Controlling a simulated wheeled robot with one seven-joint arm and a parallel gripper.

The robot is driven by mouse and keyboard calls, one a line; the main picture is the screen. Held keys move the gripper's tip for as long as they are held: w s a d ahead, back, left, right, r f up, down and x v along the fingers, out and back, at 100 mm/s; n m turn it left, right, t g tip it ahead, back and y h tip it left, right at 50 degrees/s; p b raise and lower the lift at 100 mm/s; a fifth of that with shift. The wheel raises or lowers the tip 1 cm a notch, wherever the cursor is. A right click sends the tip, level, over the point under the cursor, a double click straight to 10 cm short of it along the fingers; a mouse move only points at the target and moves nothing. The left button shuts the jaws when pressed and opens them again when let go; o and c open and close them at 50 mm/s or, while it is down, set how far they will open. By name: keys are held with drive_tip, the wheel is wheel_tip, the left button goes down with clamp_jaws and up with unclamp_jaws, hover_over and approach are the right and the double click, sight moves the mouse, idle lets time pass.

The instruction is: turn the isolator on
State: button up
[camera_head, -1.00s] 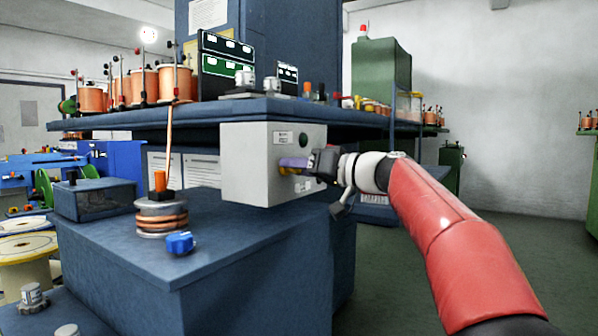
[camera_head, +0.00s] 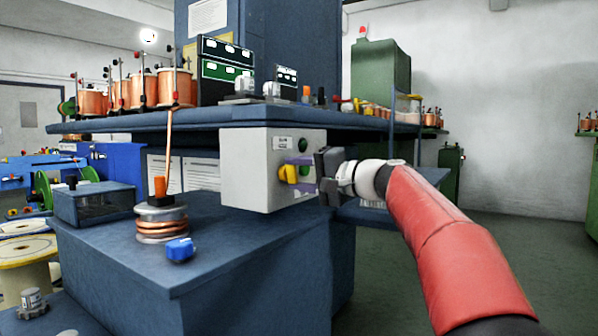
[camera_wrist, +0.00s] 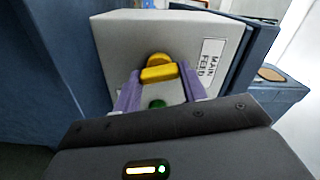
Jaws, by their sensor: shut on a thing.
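The isolator is a pale grey box (camera_head: 248,178) fixed under the edge of the blue bench. Its front has a yellow handle (camera_head: 289,173), a dark round green part (camera_head: 303,145) and a small label. My gripper (camera_head: 299,174) is at the front of the box, its purple fingers one above the other in the head view. In the wrist view the fingers (camera_wrist: 159,85) are on either side of the yellow handle (camera_wrist: 159,72), shut on it. A green spot (camera_wrist: 157,104) shows between the fingers. The label (camera_wrist: 210,60) appears sideways there.
The blue bench top (camera_head: 215,113) overhangs the box and carries copper spools (camera_head: 176,88). The floor (camera_head: 400,255) to the right is clear.

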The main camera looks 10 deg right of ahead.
drive_tip(key=shift+m+p, duration=0.3)
drive_tip(key=shift+m, duration=0.8)
drive_tip(key=shift+f, duration=0.1)
drive_tip(key=o, duration=1)
drive_tip(key=shift+d, duration=0.1)
drive_tip(key=b+v, duration=0.1)
drive_tip(key=v, duration=0.6)
drive_tip(key=shift+s+d, duration=0.2)
drive_tip(key=shift+s, duration=0.15)
